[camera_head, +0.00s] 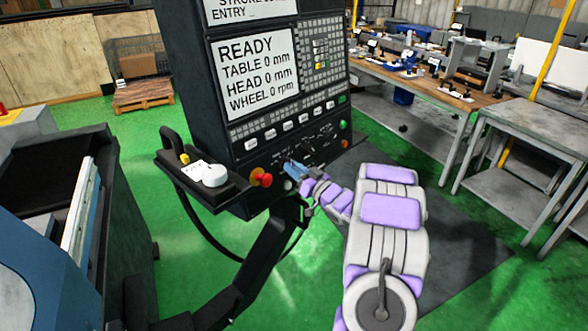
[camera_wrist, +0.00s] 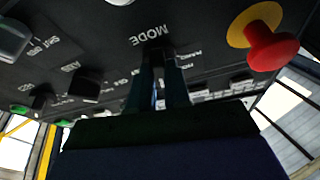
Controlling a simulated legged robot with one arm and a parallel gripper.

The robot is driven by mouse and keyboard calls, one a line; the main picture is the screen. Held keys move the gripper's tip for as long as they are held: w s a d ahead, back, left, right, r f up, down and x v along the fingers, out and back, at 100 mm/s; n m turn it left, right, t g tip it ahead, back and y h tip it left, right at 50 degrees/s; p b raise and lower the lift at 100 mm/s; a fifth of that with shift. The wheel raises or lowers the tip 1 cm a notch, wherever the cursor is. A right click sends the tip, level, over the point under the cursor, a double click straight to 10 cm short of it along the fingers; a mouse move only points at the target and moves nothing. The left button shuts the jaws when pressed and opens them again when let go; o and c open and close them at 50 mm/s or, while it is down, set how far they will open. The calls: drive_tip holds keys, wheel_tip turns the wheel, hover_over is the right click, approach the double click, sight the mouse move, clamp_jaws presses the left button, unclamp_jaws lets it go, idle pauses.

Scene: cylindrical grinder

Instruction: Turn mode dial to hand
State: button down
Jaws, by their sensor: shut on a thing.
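The black control panel (camera_head: 227,148) of the grinder stands in the middle of the head view. My gripper (camera_head: 291,168) reaches its lower face from the right. In the wrist view my gripper (camera_wrist: 158,75) has its two dark fingers close together just below the upside-down MODE label (camera_wrist: 152,36). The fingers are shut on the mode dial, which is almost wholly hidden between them. Small position labels (camera_wrist: 185,59) show beside the fingers, but the dial's pointer and setting cannot be made out.
A red emergency stop (camera_head: 261,178) on a yellow base sits left of my gripper. Other dark knobs (camera_wrist: 86,84) lie close by on the panel. A side shelf (camera_head: 186,186) holds a white handwheel (camera_head: 214,176). The screen (camera_head: 257,72) reads READY. Workbenches (camera_head: 430,88) stand right.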

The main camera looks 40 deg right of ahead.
drive_tip(key=shift+w+d+n+g+y+b, duration=0.15)
drive_tip(key=shift+n+g+y+b, duration=0.7)
drive_tip(key=shift+n, duration=2.1)
drive_tip(key=shift+s+d+n+g+y+b, duration=0.1)
drive_tip(key=shift+n+g+y+b, duration=0.3)
drive_tip(key=shift+n+y, duration=1.7)
drive_tip(key=shift+w+d+n+g+y+b, duration=0.15)
drive_tip(key=shift+n+g+b, duration=0.5)
drive_tip(key=shift+n, duration=3.2)
drive_tip(key=shift+s, duration=0.1)
drive_tip(key=c, duration=1.3)
unclamp_jaws()
drive_tip(key=shift+o, duration=1.1)
drive_tip(key=shift+r, duration=0.1)
